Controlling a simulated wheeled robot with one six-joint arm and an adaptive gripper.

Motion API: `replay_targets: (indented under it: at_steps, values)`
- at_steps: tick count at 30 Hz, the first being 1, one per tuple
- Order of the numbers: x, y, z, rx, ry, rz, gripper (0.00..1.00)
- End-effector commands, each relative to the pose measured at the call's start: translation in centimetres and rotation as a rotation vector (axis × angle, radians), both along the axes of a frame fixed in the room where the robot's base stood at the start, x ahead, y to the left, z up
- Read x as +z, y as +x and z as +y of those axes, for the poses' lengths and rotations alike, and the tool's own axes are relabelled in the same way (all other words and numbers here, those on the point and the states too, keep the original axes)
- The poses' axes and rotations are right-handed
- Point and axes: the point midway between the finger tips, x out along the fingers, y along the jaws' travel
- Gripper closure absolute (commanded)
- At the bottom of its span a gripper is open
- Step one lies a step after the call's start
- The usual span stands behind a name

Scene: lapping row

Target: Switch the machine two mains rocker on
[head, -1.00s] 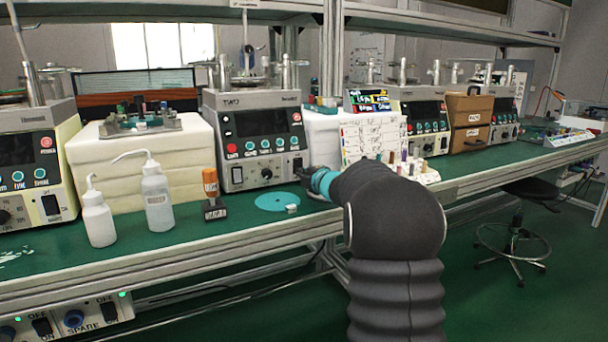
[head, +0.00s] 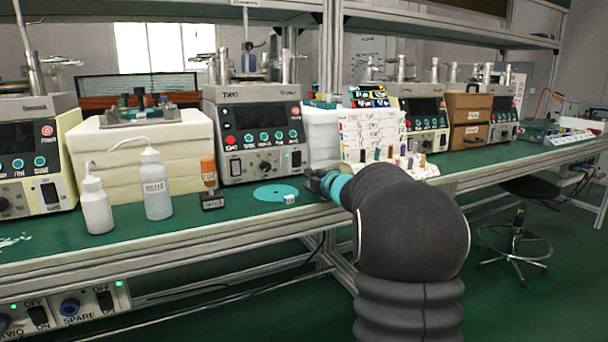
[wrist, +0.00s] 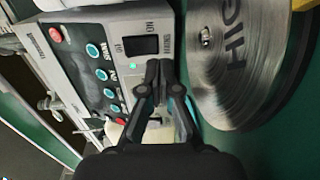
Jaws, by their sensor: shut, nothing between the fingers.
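Machine two (head: 222,140), a grey unit with a dark screen and teal buttons, stands on the bench left of my gripper in the head view. Its mains rocker (head: 296,158) is black, at the right of the front panel, with a small green light beside it. In the wrist view the mains rocker (wrist: 142,45) shows turned sideways between OFF and ON markings, with the green light (wrist: 132,66) lit. My gripper (wrist: 152,68) is shut and empty, its fingertips close to the rocker. I cannot tell whether they touch. In the head view my gripper (head: 311,181) is partly hidden.
A metal disc (wrist: 235,60) lies beside the panel in the wrist view. A white labelled board (head: 372,135) is to the right.

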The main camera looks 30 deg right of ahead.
Motion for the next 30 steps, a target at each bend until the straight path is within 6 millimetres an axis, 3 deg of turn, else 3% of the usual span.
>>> replay_targets:
  at_steps: [6, 12, 18, 30]
  values:
    - [-0.5, -4.3, 0.7, 0.009, 0.0, -0.001, 1.0]
    - [-0.9, -6.9, 0.8, 0.01, -0.001, 0.001, 1.0]
    - [-1.0, -7.9, 0.7, 0.01, -0.001, 0.0, 1.0]
    - [-1.0, -8.0, 0.6, 0.008, 0.0, 0.0, 1.0]
